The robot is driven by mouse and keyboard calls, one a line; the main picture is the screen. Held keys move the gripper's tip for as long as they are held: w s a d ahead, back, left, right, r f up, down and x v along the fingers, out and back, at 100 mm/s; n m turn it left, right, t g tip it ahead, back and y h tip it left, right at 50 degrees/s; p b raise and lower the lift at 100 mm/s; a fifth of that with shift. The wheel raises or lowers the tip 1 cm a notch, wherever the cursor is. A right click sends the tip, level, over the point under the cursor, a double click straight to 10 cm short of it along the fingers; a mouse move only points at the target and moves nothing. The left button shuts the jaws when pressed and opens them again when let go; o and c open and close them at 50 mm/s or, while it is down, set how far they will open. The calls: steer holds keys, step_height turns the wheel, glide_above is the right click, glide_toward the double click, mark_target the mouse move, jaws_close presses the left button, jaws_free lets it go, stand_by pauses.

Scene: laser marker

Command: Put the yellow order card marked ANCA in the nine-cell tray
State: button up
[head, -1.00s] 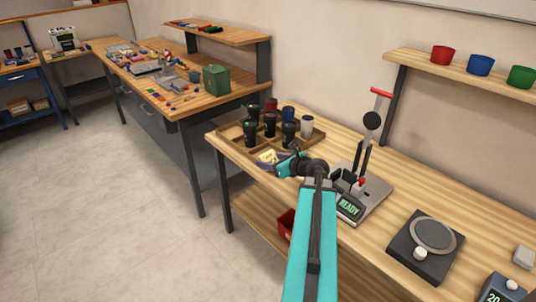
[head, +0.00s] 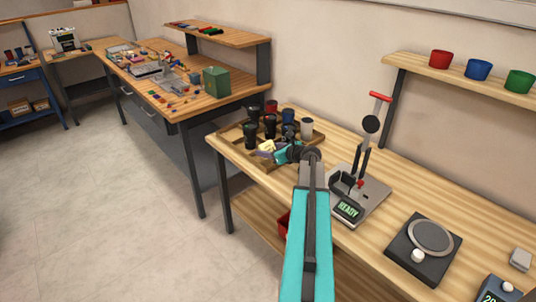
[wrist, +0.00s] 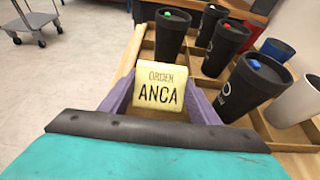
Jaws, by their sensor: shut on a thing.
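The yellow order card (wrist: 160,92), marked ORDER ANCA, stands between the purple fingers of my gripper (wrist: 162,105) in the wrist view. My gripper (head: 280,151) is shut on the card (head: 266,146), which shows small in the head view. The wooden nine-cell tray (head: 226,137) lies on the near bench and holds several dark tumblers and a pale one. The card is over the tray's near side in the head view. A tray wall (wrist: 129,50) shows behind the card in the wrist view. I cannot tell whether the card touches the tray.
Tumblers (wrist: 225,47) stand close behind and right of the card. A press marked READY (head: 360,195) stands right of my arm, and a scale (head: 425,247) farther right. A green box (head: 215,82) sits on the far bench.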

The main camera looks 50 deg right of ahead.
steer(key=shift+w+d, duration=0.25)
steer(key=shift+w+d, duration=0.2)
steer(key=shift+w, duration=0.1)
steer(key=shift+f+p, duration=0.5)
steer(key=shift+f, duration=1.35)
steer(key=shift+f, duration=0.1)
steer(key=o, duration=0.8)
steer(key=shift+c, duration=0.2)
steer(key=shift+s, duration=0.1)
